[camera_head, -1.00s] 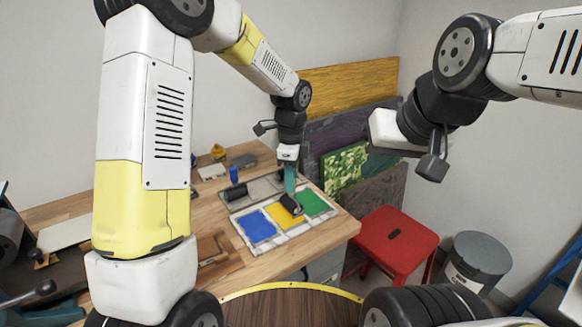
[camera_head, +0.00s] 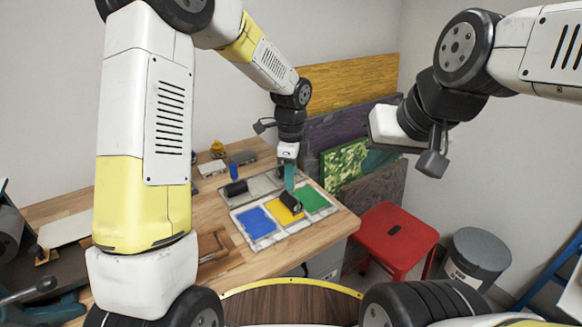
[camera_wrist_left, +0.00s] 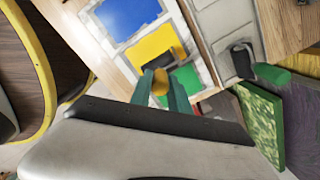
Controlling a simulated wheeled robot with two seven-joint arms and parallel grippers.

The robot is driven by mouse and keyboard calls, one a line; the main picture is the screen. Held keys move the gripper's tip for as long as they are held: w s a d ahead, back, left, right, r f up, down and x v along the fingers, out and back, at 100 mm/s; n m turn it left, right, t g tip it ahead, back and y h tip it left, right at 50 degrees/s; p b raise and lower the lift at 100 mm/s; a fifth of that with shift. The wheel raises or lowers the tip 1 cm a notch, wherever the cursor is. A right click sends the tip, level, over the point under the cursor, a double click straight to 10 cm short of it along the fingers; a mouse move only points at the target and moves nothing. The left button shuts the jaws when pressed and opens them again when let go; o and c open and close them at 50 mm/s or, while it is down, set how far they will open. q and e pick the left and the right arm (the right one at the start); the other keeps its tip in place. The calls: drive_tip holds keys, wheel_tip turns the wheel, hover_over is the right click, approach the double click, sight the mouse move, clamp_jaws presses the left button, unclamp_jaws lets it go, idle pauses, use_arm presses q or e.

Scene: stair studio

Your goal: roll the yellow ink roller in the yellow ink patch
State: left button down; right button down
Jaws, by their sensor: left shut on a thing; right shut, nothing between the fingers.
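The yellow ink patch (camera_head: 279,216) lies between the blue and green patches on a white tray (camera_head: 262,239); it also shows in the left wrist view (camera_wrist_left: 146,44). My left gripper (camera_head: 290,182) points down above this tray. Its teal fingers (camera_wrist_left: 163,92) are shut on the yellow handle (camera_wrist_left: 159,84) of an ink roller. The black cylinder of this roller (camera_head: 291,202) lies over the far right part of the yellow patch and appears to touch it. My right gripper (camera_head: 378,160) is shut and empty, raised at the right, away from the table.
The blue patch (camera_head: 256,223) and green patch (camera_head: 314,199) flank the yellow one. A red stool (camera_head: 396,233) stands right of the table. Painted boards (camera_head: 345,164) lean behind.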

use_arm(q)
drive_tip(key=shift+f, duration=0.15)
idle(0.4)
drive_tip(key=shift+s+a, duration=1.25)
drive_tip(key=shift+a, duration=0.6)
drive_tip(key=shift+w+d, duration=0.65)
drive_tip(key=shift+d, duration=0.3)
drive_tip(key=shift+w+d, duration=0.6)
drive_tip(key=shift+d, duration=0.3)
drive_tip(key=shift+s+a, duration=0.1)
drive_tip(key=shift+a, duration=0.05)
drive_tip(key=shift+s+a, duration=0.6)
drive_tip(key=shift+a, duration=0.25)
drive_tip(key=shift+s+a, duration=0.55)
drive_tip(key=shift+a, duration=0.3)
drive_tip(key=shift+f, duration=0.1)
